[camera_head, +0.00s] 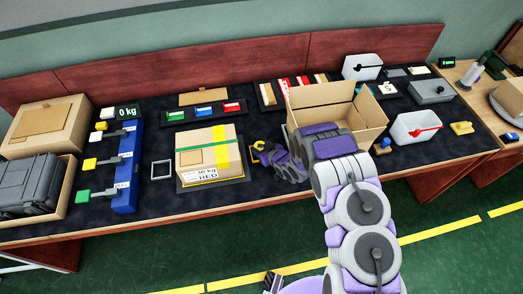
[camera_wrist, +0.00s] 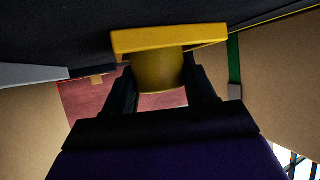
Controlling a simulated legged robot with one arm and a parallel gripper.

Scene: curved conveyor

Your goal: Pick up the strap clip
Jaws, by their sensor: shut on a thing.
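A yellow piece, which I take to be the strap clip (camera_wrist: 157,70), has a flat bar and a rounded body in the wrist view. My gripper (camera_wrist: 160,84) is shut on the rounded body, with one dark finger on each side. The flat bar lies beyond the fingertips, close to the dark mat (camera_wrist: 60,25); I cannot tell whether it touches. In the head view my gripper (camera_head: 262,149) is low over the bench, between the strapped carton (camera_head: 205,163) and the open box (camera_head: 352,122). There the clip shows only as small yellow patches, partly hidden by the gripper.
The strapped carton stands close at left and the open box close at right. Another yellow piece (camera_head: 462,128) lies far right, near a white bin (camera_head: 414,128). A blue lever rack (camera_head: 126,170) stands at left. Bare mat lies in front of the carton.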

